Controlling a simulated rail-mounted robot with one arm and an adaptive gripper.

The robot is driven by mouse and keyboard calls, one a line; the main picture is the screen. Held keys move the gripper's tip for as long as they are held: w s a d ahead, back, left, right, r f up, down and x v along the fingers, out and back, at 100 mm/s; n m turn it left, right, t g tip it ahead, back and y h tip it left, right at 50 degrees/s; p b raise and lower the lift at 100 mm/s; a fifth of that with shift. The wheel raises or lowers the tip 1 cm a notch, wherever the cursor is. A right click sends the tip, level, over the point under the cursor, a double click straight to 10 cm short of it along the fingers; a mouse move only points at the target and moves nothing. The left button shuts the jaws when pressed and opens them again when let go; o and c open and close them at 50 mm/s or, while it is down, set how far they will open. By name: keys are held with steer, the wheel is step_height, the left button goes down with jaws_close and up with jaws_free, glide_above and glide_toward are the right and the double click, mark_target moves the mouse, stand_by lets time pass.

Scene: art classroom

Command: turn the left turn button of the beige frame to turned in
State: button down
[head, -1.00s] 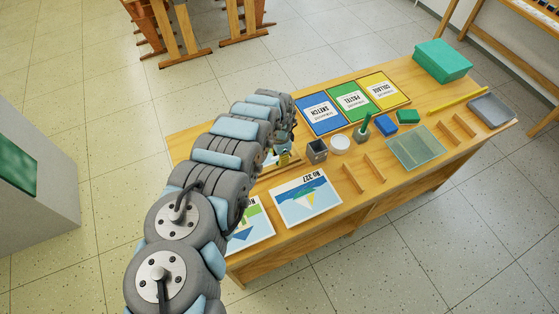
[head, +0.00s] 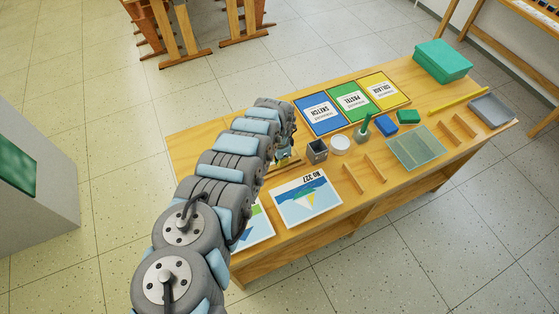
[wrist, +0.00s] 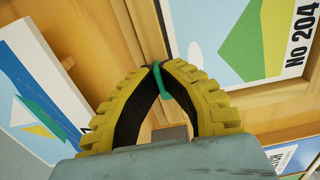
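In the wrist view, my gripper (wrist: 158,68) has its two yellow ribbed fingers drawn together at the tips. A slim teal turn button (wrist: 160,80) sits between the fingertips, against the right one. Beige wooden frame bars (wrist: 135,35) lie behind it, beside a picture marked No 204 (wrist: 225,40). In the head view, my gripper (head: 284,156) is low over the table's left part, largely hidden by my arm. A strip of beige wood (head: 285,168) shows beside it; the rest of the frame is hidden.
A picture marked No 227 (head: 307,202) lies on the table (head: 205,138) in front. A dark grey cup (head: 317,151) and a white round dish (head: 340,144) stand close right of my gripper. Blue, green and yellow folders (head: 320,114) lie behind them.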

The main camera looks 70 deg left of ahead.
steer(key=shift+n+p, duration=0.35)
steer(key=shift+n, duration=0.05)
steer(key=n+p, duration=0.1)
steer(key=n, duration=0.1)
steer(key=shift+d+n, duration=0.1)
steer(key=shift+n, duration=0.3)
steer(key=n, duration=0.4)
steer(key=shift+f+n, duration=0.1)
steer(key=shift+n, duration=0.2)
steer(key=n+b, duration=0.2)
steer(key=n, duration=0.3)
steer(key=shift+f, duration=0.15)
steer(key=n+b, duration=0.3)
steer(key=n, duration=0.1)
steer(key=shift+r+n, duration=0.2)
steer(key=shift+n, duration=0.3)
steer(key=c, duration=1.2)
jaws_free()
steer(key=shift+c, duration=0.2)
